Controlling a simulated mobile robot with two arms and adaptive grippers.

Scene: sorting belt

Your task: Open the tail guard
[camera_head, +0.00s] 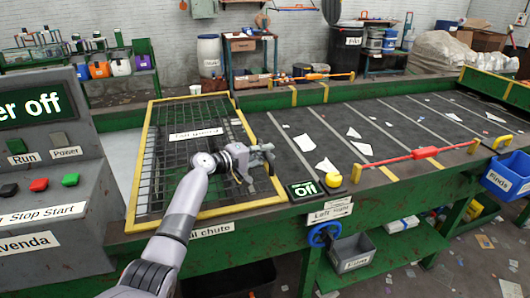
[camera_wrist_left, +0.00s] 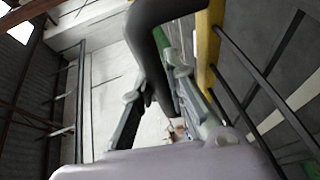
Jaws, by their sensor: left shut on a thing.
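The tail guard (camera_head: 215,211) is a dark mesh panel in a yellow frame over the left end of the belt, with a white label on it. It looks about level; I cannot tell whether it is lifted at any edge. My left gripper (camera_head: 262,160) is over the guard's right side. In the left wrist view, its fingers (camera_wrist_left: 165,85) are shut on a black curved handle (camera_wrist_left: 153,40) beside the guard's yellow edge (camera_wrist_left: 207,45). The fingers partly hide the handle. My right gripper is not in view.
A control panel (camera_head: 45,150) with a "power off" display stands at the left. Right of the guard are a small off display (camera_head: 306,190) and a yellow button (camera_head: 333,180). A red bar (camera_head: 400,158) lies along the belt's front edge. Paper scraps lie on the belt (camera_head: 375,115).

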